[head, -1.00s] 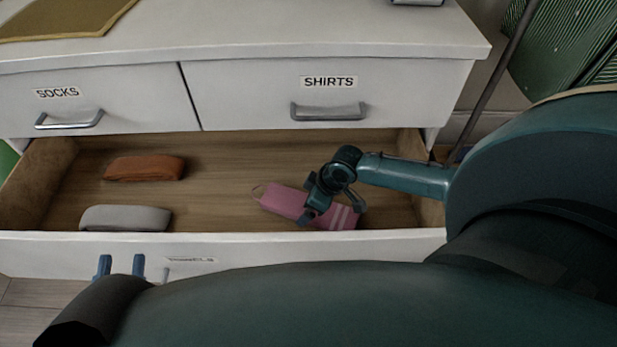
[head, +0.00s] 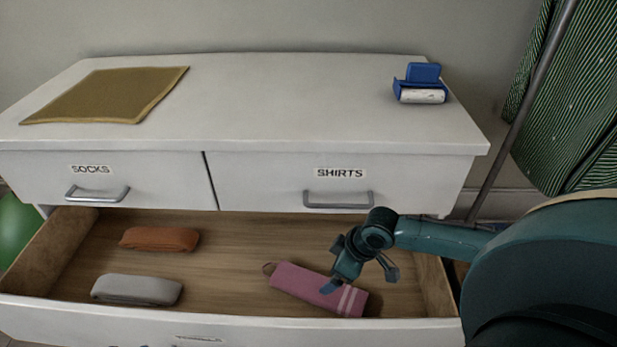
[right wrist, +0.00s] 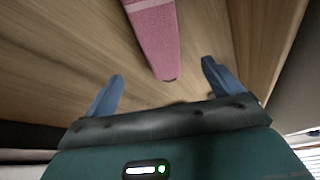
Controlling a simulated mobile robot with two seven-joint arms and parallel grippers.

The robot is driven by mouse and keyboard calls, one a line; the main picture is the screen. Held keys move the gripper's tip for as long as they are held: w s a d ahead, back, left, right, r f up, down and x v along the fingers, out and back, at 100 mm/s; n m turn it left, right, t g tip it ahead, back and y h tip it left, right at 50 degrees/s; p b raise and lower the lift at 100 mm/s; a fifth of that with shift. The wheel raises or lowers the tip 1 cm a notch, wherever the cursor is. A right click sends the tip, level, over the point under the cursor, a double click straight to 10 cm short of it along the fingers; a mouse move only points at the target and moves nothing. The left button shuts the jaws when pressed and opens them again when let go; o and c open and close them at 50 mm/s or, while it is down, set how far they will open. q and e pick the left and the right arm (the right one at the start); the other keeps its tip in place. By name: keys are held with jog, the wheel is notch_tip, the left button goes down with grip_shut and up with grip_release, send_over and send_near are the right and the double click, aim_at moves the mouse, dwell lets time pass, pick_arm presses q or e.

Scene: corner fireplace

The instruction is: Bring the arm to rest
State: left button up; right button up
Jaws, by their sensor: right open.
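My right gripper (head: 360,280) is in the open lower drawer, right over a folded pink towel (head: 300,283) with pale stripes at one end. In the right wrist view the gripper's blue fingers (right wrist: 163,72) are spread apart with nothing between them. The pink towel (right wrist: 155,35) lies just beyond the fingertips there, on the wooden drawer floor. Of my left gripper, only bits of blue show at the bottom edge of the head view, too little to judge its fingers.
The open drawer (head: 225,245) also holds an orange-brown folded cloth (head: 160,239) and a grey one (head: 137,290). Shut SOCKS and SHIRTS drawers with handles sit above it. A mustard mat (head: 105,96) and a blue holder (head: 420,84) are on the dresser top (head: 290,100).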

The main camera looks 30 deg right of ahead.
jog(key=s+a+r+m+t+y+p, duration=0.1)
jog(key=s+a+r+t+p, duration=0.2)
jog(key=a+r+p, duration=0.55)
jog(key=s+a+r+m+t+y+p, duration=0.1)
jog(key=s+a+r+t+y+p, duration=0.15)
jog(key=a+r+p, duration=0.65)
pick_arm(q)
notch_tip(320, 180, up, 11)
jog(key=s+a+n+g+y+p, duration=0.2)
jog(key=g+p, duration=0.2)
jog(key=p, duration=0.5)
jog(key=shift+a+n+p, duration=0.3)
jog(key=shift+p, duration=0.1)
pick_arm(e)
jog(key=s+d+r+m+t+h, duration=0.1)
jog(key=s+d+r+m+h, duration=0.1)
jog(key=r, duration=0.8)
jog(key=shift+s+d+h, duration=0.35)
jog(key=shift+s+d, duration=0.35)
jog(key=shift+s, duration=0.1)
jog(key=shift+f+t, duration=0.1)
jog(key=shift+t, duration=0.15)
